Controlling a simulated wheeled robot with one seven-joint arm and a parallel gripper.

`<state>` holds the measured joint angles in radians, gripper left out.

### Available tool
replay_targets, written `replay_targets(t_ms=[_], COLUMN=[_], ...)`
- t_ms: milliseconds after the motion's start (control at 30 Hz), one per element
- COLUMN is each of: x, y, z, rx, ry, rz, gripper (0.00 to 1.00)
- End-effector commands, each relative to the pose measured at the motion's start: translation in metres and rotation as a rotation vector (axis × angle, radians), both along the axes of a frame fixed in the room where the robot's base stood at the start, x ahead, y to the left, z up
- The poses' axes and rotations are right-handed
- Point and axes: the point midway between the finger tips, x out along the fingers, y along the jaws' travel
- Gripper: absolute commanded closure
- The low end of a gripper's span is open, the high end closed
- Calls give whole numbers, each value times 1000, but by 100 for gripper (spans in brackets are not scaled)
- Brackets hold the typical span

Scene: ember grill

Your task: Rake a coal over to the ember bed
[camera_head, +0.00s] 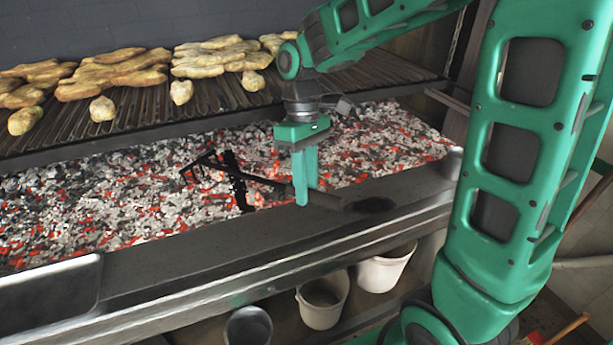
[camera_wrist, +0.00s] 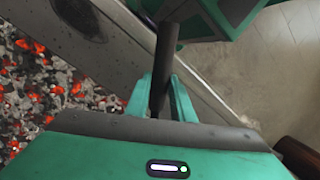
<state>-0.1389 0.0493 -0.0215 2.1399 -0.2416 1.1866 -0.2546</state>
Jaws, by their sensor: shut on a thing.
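My gripper (camera_head: 305,190) is shut on the dark handle of a rake (camera_head: 262,182), over the front ledge of the grill. The rake's toothed head (camera_head: 204,166) reaches left over the ember bed (camera_head: 120,190), at or just above the coals; I cannot tell whether it touches. In the wrist view the rake handle (camera_wrist: 165,65) stands between the two green fingers (camera_wrist: 160,95). The ember bed (camera_wrist: 40,100) shows at the left there, grey ash and coals with glowing red spots. No single coal stands out from the rest, and a dark strip crosses the bed by the rake.
A slatted grate (camera_head: 160,110) with several pale breads (camera_head: 115,72) lies behind and above the embers. The metal front ledge (camera_head: 400,195) runs along the bed, with a dark round patch on it. Buckets (camera_head: 322,300) stand on a shelf below. A dark tray (camera_head: 45,295) lies front left.

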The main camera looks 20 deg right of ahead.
Motion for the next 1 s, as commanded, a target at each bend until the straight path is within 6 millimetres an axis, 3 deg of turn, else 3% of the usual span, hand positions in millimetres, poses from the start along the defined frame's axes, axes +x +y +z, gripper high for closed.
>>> replay_targets(t_ms=[1000], x=[-64], y=[-72], z=[1], rx=[-2], ry=[3], rz=[-6], gripper=[100])
